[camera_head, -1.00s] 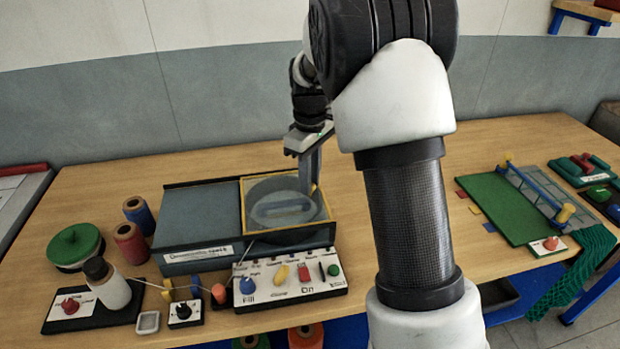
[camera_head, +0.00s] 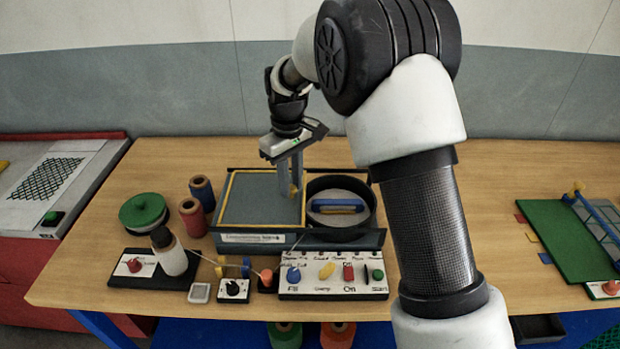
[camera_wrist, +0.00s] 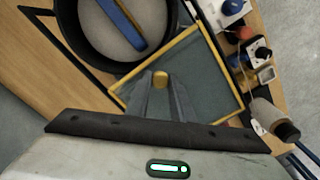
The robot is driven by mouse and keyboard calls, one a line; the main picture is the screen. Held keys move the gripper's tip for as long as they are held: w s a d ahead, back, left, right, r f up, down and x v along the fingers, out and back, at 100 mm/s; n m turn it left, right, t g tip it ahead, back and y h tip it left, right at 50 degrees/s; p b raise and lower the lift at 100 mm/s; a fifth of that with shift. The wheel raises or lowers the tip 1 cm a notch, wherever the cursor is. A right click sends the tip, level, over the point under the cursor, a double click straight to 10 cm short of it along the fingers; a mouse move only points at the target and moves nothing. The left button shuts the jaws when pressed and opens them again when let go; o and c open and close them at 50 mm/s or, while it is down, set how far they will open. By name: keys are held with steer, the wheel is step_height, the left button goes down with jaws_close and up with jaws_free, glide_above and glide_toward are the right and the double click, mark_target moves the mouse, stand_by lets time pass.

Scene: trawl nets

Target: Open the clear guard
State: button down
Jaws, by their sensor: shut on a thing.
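The clear guard (camera_head: 255,202) is a yellow-framed see-through panel on the grey machine (camera_head: 330,240). It lies over the left half of the machine, and the black round drum (camera_head: 372,212) on the right is uncovered. My gripper (camera_head: 292,188) points down at the guard's right edge, with its jaws shut on the small yellow handle. In the wrist view the handle (camera_wrist: 160,80) sits between the two grey fingers, and the guard (camera_wrist: 208,78) extends to the right. A blue bar (camera_head: 337,208) lies across the inside of the drum.
A control panel (camera_head: 335,287) with coloured knobs stands in front of the machine. Left of it are thread spools (camera_head: 193,217), a green round lid (camera_head: 142,212) and a white bottle (camera_head: 171,256). A green board (camera_head: 570,240) lies at the right. The table between drum and board is mostly clear.

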steer(key=shift+a, duration=0.3)
steer(key=c, duration=1.5)
jaws_free()
steer(key=shift+c, duration=0.2)
step_height(320, 180, up, 18)
steer(key=p, duration=0.1)
steer(key=shift+f, duration=0.25)
